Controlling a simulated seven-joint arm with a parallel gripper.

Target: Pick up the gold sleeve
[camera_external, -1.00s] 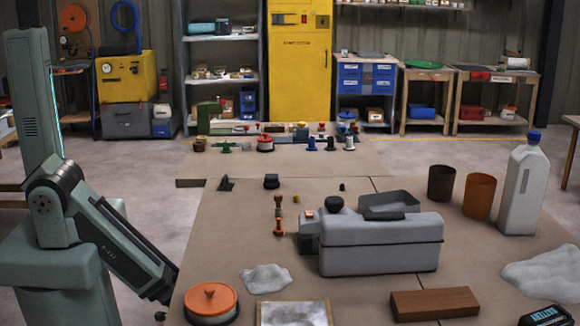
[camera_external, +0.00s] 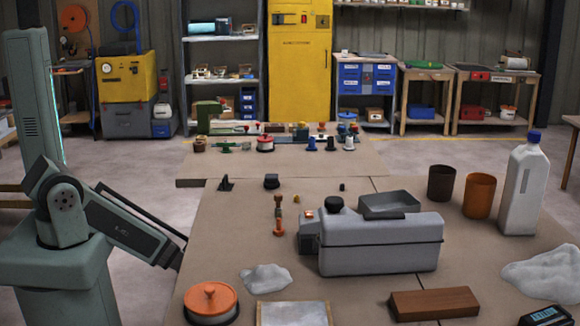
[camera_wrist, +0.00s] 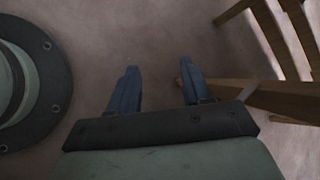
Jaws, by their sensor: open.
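A small gold piece (camera_external: 296,199), likely the gold sleeve, sits on the workbench just right of the upright orange-and-dark tool and behind the grey case's left end. It is too small to make out its shape. My gripper (camera_wrist: 158,72) is open in the wrist view, with two blue fingers apart and nothing between them. It is over the floor, away from the bench top. In the external view my arm is left of the bench, and the gripper itself cannot be made out. The gold piece is not in the wrist view.
The grey case (camera_external: 380,250) and orange-and-dark tool (camera_external: 279,220) stand close to the gold piece. An orange-lidded tin (camera_external: 211,298), white cloth (camera_external: 266,279) and wooden block (camera_external: 434,303) lie nearer. Wooden legs (camera_wrist: 265,98) show right of my fingers.

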